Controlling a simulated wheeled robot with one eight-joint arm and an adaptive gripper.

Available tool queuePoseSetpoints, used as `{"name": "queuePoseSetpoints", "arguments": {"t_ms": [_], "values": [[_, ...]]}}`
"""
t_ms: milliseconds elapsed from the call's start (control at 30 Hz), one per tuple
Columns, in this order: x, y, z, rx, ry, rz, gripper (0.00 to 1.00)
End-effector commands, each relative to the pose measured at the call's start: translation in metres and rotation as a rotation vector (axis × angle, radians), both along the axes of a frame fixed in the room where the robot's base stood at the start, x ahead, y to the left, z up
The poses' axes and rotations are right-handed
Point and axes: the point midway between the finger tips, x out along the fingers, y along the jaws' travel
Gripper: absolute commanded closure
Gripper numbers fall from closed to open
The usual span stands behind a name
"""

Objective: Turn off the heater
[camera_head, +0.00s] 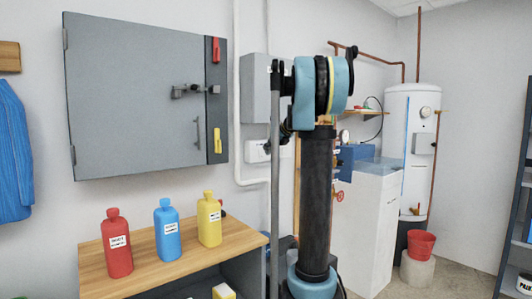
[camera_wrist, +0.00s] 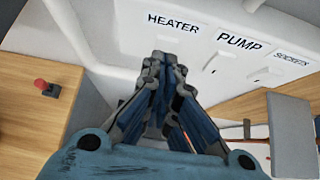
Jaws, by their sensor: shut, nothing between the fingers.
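A white switch panel (camera_wrist: 120,25) fills the upper part of the wrist view. It carries the printed labels HEATER (camera_wrist: 173,22) and PUMP (camera_wrist: 239,41), and a third label (camera_wrist: 291,57) that is hard to read. My gripper (camera_wrist: 166,62) is shut and empty, with its fingertips just below the HEATER label. The fingers hide the spot under that label, so the heater switch and any contact with it cannot be made out. In the head view the white panel (camera_head: 255,151) sits on the wall, partly behind my arm. A white tank (camera_head: 411,110) stands at the right.
A wooden bench (camera_head: 160,262) holds red (camera_head: 117,255), blue (camera_head: 168,243) and yellow (camera_head: 209,232) bottles. A red button (camera_wrist: 41,84) is at left in the wrist view. A grey cabinet (camera_head: 140,100) hangs left of the panel. A red bucket (camera_head: 420,244) stands at right.

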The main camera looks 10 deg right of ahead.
Motion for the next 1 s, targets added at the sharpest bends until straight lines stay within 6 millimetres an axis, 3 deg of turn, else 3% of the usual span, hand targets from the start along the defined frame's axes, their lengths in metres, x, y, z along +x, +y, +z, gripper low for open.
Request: {"name": "queuePoseSetpoints", "arguments": {"t_ms": [67,533,1000], "values": [[-0.01,-0.009,0.001,0.001,0.002,-0.003,1.0],[-0.053,-0.033,0.068,0.001,0.001,-0.001,1.0],[-0.061,-0.037,0.08,0.001,0.001,0.002,1.0]]}}
